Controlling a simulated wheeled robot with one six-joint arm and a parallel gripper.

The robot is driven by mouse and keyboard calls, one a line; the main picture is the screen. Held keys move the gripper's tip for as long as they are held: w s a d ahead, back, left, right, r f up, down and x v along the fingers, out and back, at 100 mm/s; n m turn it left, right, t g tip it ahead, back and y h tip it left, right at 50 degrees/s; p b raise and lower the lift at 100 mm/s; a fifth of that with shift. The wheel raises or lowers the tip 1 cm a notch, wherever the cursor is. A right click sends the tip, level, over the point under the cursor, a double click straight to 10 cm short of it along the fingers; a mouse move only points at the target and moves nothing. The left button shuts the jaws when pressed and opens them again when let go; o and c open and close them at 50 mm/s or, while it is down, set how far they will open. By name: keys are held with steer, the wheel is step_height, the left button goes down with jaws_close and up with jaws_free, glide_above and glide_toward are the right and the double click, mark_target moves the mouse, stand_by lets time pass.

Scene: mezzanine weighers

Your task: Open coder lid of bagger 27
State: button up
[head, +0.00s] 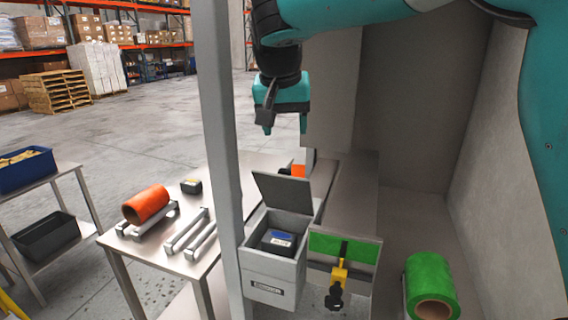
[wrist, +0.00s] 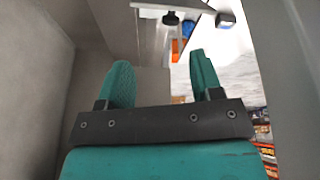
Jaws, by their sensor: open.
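The coder (head: 270,262) is a grey box with a dark label plate on its front, below centre in the head view. Its lid (head: 283,192) stands raised at the back, tilted up, so the box is open on top. Inside sits a dark cartridge with a blue top (head: 281,240). My gripper (head: 284,128) hangs above and behind the coder, well clear of the lid, open and empty. In the wrist view its two teal fingers (wrist: 163,82) are apart with nothing between them. I cannot read the label on the box.
A grey post (head: 221,130) stands just left of the coder. A green film roll (head: 430,285) and a yellow-black clamp (head: 338,285) are to the right. A steel table (head: 150,262) holds an orange roll (head: 146,204) and metal bars. Open floor lies behind.

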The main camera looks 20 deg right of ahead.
steer(key=w+a+r+m, duration=0.1)
steer(key=w+r+m, duration=0.1)
steer(key=w+m, duration=0.1)
steer(key=p, duration=0.1)
glide_toward(285, 169)
steer(key=shift+h, duration=0.4)
steer(key=x, duration=1)
steer(key=shift+w+a+f, duration=0.2)
steer(key=shift+a, duration=0.15)
jaws_close()
steer(key=shift+d, duration=0.1)
